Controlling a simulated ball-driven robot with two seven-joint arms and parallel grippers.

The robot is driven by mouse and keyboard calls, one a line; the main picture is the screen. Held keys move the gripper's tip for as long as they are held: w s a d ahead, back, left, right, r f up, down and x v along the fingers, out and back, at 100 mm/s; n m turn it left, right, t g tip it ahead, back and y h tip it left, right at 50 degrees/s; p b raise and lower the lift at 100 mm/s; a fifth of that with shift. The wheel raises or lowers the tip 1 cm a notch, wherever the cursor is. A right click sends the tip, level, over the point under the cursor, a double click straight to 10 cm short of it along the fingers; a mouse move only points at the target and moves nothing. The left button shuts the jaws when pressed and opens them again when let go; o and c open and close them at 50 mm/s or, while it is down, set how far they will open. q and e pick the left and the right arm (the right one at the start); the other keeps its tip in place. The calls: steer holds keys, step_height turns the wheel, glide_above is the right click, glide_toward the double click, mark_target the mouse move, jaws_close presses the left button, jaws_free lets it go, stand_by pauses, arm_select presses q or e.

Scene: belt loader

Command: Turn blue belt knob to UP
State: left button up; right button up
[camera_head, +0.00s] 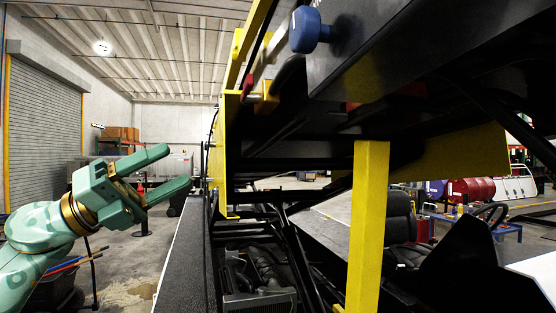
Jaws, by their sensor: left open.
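The blue belt knob (306,30) is at the top middle of the head view, on the side of the dark belt frame (375,45). Any UP marking beside it cannot be read. My left gripper (170,172) is at the left, below and well to the left of the knob. Its two green fingers are spread apart and point right, with nothing between them. It does not touch the loader. My right gripper does not show.
A yellow post (368,225) stands under the belt frame. A yellow plate (221,150) edges the loader's left side. A red part (248,85) sits below left of the knob. Open floor (128,265) lies left of the loader, before a roller door (42,130).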

arm_select(q)
steer(key=s+d+r+m+g+y+p, duration=0.2)
steer(key=s+r+m, duration=0.3)
steer(key=s+r, duration=0.45)
steer(key=m+t+y+p, duration=0.1)
steer(key=m+y+p, duration=0.2)
glide_toward(295, 30)
steer(key=p+x, duration=0.5)
steer(key=x, duration=0.2)
steer(key=shift+w+d+r, duration=0.15)
steer(key=shift+d, duration=0.1)
steer(key=shift+w+d, duration=0.1)
steer(key=shift+d, duration=0.35)
steer(key=shift+a, duration=0.1)
steer(key=c, duration=1)
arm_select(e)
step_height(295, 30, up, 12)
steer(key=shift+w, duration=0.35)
